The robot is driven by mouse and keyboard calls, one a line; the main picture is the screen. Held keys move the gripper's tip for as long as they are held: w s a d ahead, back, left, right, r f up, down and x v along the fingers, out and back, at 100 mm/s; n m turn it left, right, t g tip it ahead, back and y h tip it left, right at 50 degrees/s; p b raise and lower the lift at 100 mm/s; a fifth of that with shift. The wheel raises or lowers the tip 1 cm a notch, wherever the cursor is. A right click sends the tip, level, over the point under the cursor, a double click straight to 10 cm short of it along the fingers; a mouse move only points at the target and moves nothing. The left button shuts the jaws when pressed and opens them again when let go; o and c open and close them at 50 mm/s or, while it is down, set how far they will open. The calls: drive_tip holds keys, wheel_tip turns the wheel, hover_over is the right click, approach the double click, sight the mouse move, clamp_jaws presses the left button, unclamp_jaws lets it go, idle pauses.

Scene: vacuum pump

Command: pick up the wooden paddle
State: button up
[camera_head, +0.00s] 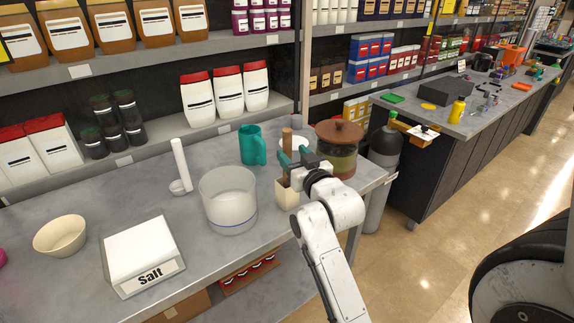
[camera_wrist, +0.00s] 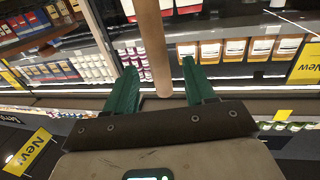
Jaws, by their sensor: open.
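The wooden paddle (camera_head: 287,140) shows as a brown upright handle at the right part of the grey counter. A cream square holder (camera_head: 287,194) is just below it; whether the paddle stands in it is hidden by my gripper. My gripper (camera_head: 286,160), with teal fingers, is at the handle, above the holder. In the wrist view the wooden handle (camera_wrist: 152,40) runs down between the two spread fingers of my gripper (camera_wrist: 159,68). Gaps show on both sides of the handle, so the gripper is open around it.
A glass jar with a wooden lid (camera_head: 339,132) is close to the right of my gripper. A teal mug (camera_head: 252,146), a clear beaker (camera_head: 228,203), a white ladle (camera_head: 181,165), a salt box (camera_head: 142,254) and a bowl (camera_head: 60,235) stand to the left.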

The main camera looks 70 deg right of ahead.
sight(290, 148)
drive_tip(key=x, duration=0.2)
drive_tip(key=p+x, duration=0.1)
drive_tip(key=shift+w+d+r, duration=0.2)
drive_tip(key=shift+d, duration=0.15)
drive_tip(key=shift+w+d+f, duration=0.1)
drive_tip(key=shift+w+d, duration=0.15)
drive_tip(key=shift+w, duration=0.05)
clamp_jaws()
